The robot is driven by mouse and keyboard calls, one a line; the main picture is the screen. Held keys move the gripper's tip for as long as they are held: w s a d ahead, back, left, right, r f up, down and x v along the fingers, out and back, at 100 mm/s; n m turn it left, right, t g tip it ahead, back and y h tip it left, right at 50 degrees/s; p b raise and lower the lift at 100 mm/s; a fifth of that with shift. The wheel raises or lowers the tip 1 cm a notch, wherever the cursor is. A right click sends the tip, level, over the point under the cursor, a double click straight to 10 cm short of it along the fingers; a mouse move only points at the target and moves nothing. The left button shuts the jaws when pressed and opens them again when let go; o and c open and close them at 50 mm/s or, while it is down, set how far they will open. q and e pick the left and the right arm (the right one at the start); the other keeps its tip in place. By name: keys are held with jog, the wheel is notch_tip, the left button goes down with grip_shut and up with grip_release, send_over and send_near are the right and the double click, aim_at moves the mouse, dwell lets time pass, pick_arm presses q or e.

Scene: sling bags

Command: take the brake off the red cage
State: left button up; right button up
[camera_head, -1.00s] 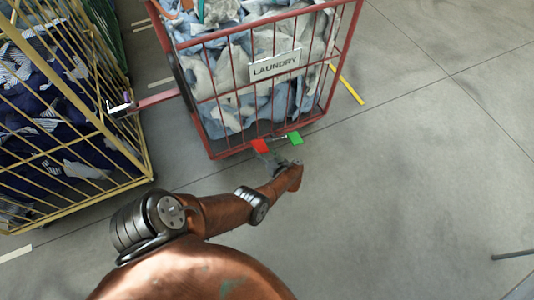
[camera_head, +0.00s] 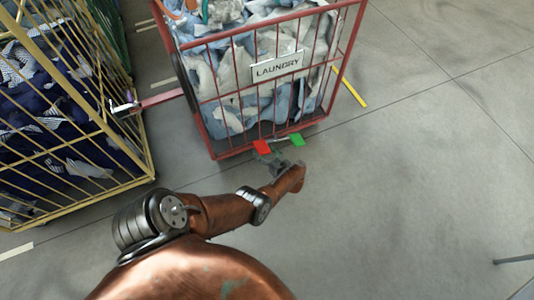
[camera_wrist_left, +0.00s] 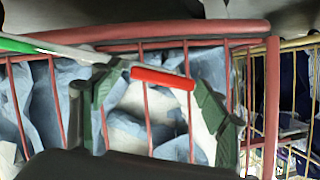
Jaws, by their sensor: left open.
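The red cage (camera_head: 262,102) stands at the top middle of the head view, full of pale blue and white cloth, with a LAUNDRY sign on its front. At its lower front edge is a brake bar with a red pedal (camera_head: 262,147) and a green pedal (camera_head: 297,140). My left gripper (camera_head: 274,160) is just in front of the red pedal. In the left wrist view its green fingers (camera_wrist_left: 160,100) are spread wide, with the red pedal (camera_wrist_left: 163,78) showing between them. I cannot tell whether they touch it. My right gripper is out of view.
A yellow cage (camera_head: 75,186) with dark blue cloth stands close on the left. A red bar (camera_head: 160,99) reaches from the red cage to the yellow cage's side. A yellow floor strip (camera_head: 353,92) lies right of the red cage.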

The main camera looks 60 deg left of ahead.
pick_arm(q)
jog(key=v, duration=1.2)
dwell(0.4)
